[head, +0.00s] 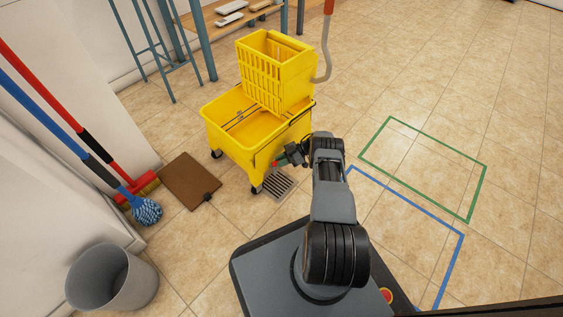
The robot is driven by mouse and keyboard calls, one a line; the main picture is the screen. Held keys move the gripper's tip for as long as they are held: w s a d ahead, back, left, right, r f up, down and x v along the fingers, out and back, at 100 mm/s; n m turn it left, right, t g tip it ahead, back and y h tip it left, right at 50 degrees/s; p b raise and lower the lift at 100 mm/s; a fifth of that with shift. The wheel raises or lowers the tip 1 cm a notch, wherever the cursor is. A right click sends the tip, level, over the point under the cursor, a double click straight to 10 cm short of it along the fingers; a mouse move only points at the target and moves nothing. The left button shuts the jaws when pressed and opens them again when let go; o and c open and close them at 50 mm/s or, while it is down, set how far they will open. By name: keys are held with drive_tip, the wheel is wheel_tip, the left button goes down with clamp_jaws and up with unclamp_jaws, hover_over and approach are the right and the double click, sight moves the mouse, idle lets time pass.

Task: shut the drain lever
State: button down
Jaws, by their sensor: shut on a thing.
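The yellow mop bucket (222,125) stands on the tiled floor on wheels, with its yellow wringer (262,82) on top. A small red piece, seemingly the drain lever (274,164), shows low at the bucket's near right corner. My gripper (281,160) is at that corner and is shut on the lever. The fingertips are small here and partly hide the lever, so its exact angle cannot be told. A floor drain grate (279,184) lies just below the gripper.
A grey bin (112,281) stands front left. Green (435,142) and blue (457,248) taped outlines mark free floor at right.

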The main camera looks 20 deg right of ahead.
drive_tip(key=shift+w+n+g, duration=0.15)
drive_tip(key=shift+n+g, duration=0.45)
drive_tip(key=shift+g, duration=0.1)
idle(0.3)
drive_tip(key=c, duration=1.1)
unclamp_jaws()
drive_tip(key=shift+d+r, duration=0.1)
